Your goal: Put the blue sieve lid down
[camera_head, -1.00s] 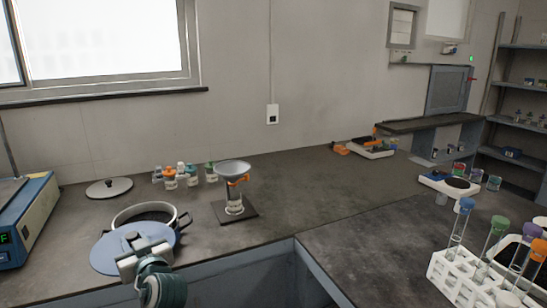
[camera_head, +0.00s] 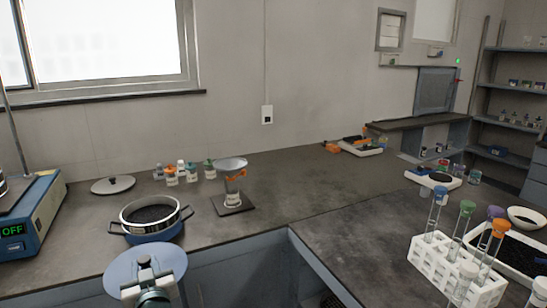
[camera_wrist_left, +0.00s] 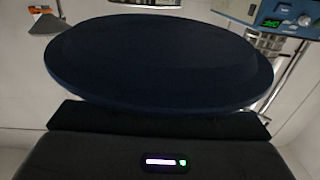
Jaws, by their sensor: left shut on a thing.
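The blue sieve lid (camera_head: 136,264) is a round flat disc at the lower left of the head view, in front of the counter's near edge. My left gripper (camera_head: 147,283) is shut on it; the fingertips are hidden. In the left wrist view the lid (camera_wrist_left: 160,62) looks dark and fills the middle, just beyond the gripper body. A two-handled pot (camera_head: 152,234) with a blue lower part and dark contents stands uncovered on the counter behind the lid. My right gripper is not in view.
A grey knobbed lid (camera_head: 113,185) lies behind the pot. A blue device (camera_head: 32,215) reading OFF stands at the left. A funnel on a stand (camera_head: 233,192) and several bottles (camera_head: 181,175) are to the right. Bare counter (camera_head: 85,245) shows left of the pot.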

